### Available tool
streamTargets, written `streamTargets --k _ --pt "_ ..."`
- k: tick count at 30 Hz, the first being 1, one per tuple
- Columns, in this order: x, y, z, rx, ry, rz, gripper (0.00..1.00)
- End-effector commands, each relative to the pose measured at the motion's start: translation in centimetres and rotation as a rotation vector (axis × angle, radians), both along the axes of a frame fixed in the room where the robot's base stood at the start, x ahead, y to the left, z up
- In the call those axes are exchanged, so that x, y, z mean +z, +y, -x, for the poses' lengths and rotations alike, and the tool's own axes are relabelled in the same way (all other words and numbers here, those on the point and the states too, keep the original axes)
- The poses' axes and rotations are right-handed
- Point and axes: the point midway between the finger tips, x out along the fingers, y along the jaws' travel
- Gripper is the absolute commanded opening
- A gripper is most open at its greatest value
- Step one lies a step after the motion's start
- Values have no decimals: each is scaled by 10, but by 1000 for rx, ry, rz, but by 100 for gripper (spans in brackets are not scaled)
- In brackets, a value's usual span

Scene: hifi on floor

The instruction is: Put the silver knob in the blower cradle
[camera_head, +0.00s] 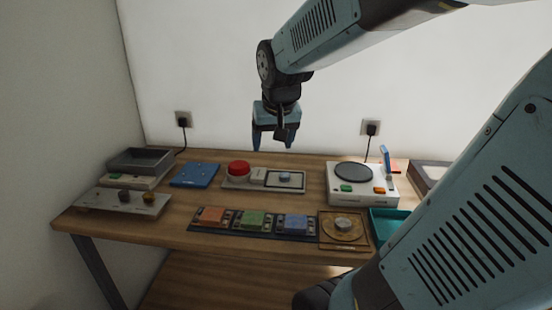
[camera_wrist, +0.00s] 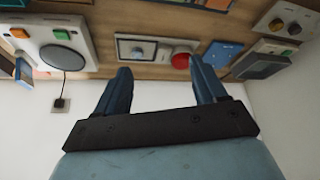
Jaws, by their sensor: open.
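A round silver knob (camera_head: 343,224) sits on a yellowish square plate at the front right of the bench in the head view. Another small silver-grey knob (camera_head: 285,177) sits in a framed panel beside the red button; it also shows in the wrist view (camera_wrist: 137,51). I cannot tell for sure which is the task's knob. No part is clearly recognisable as the blower cradle; a white unit (camera_head: 361,198) with a dark round disc and green and orange buttons stands at the back right. My gripper (camera_head: 273,142) is open and empty, pointing down above the bench's back middle.
A red button (camera_head: 238,168), a blue pad (camera_head: 195,175), a grey tray (camera_head: 140,160) and a panel with two knobs (camera_head: 122,203) are on the left. Orange, green and blue blocks sit in a dark rack (camera_head: 233,228) at the front. A teal tray (camera_head: 390,226) lies right.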

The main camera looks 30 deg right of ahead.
Motion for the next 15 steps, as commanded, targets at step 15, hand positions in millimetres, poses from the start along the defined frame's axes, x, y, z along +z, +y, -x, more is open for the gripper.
streamTargets --k 15 --pt "16 45 110 217 -39 11 71"
